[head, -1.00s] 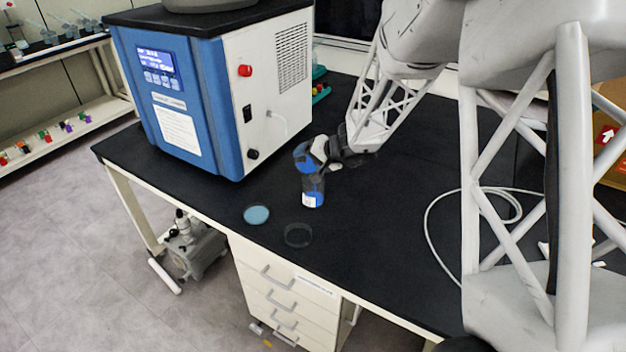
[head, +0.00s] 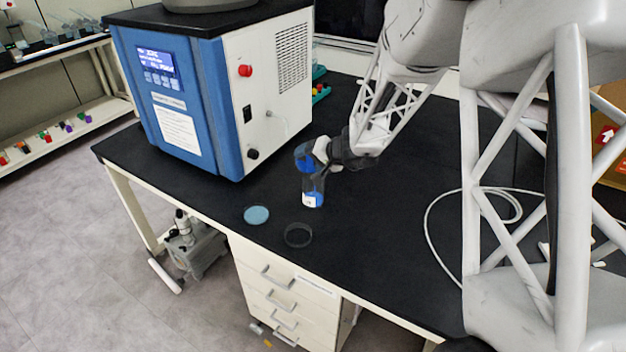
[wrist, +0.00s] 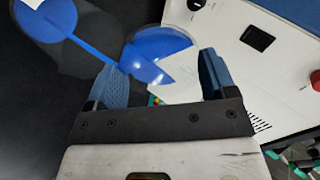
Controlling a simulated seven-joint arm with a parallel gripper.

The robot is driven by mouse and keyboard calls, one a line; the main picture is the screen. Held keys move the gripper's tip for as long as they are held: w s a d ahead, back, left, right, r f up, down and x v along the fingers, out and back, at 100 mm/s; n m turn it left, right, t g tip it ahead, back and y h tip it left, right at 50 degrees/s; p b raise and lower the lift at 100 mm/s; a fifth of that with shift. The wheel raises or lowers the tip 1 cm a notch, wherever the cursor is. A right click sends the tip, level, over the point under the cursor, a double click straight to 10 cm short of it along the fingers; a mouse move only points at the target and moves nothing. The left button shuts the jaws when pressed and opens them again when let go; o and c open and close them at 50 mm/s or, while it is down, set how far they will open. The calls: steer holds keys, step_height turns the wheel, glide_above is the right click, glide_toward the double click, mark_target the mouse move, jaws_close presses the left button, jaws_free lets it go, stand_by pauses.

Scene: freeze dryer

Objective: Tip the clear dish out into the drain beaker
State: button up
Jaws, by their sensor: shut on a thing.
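My gripper (wrist: 160,85) is shut on a clear dish (wrist: 155,50) with blue liquid in it. In the head view the dish (head: 304,157) is steeply tilted, just above the drain beaker (head: 313,191). The beaker is clear, with a white label and blue liquid inside. In the wrist view a thin blue stream (wrist: 92,49) runs from the dish's edge to the blue liquid in the beaker (wrist: 45,15). The dish's grasped edge is partly hidden by the fingers.
A blue-filled dish (head: 256,214) and an empty-looking clear round dish or lid (head: 298,235) lie near the bench's front edge. The blue and white freeze dryer (head: 215,100) stands to the left.

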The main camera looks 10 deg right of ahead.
steer(key=shift+s+d+r+t+y, duration=0.1)
steer(key=shift+s+d+t+y, duration=0.1)
steer(key=shift+t+y, duration=0.4)
steer(key=shift+s+d+r+t+y, duration=0.1)
steer(key=shift+s+d+t+y, duration=0.1)
steer(key=shift+t+y, duration=0.35)
stand_by(3.2)
steer(key=shift+s+d+t+y, duration=0.2)
steer(key=shift+t+y, duration=0.65)
steer(key=shift+t, duration=0.1)
stand_by(2.7)
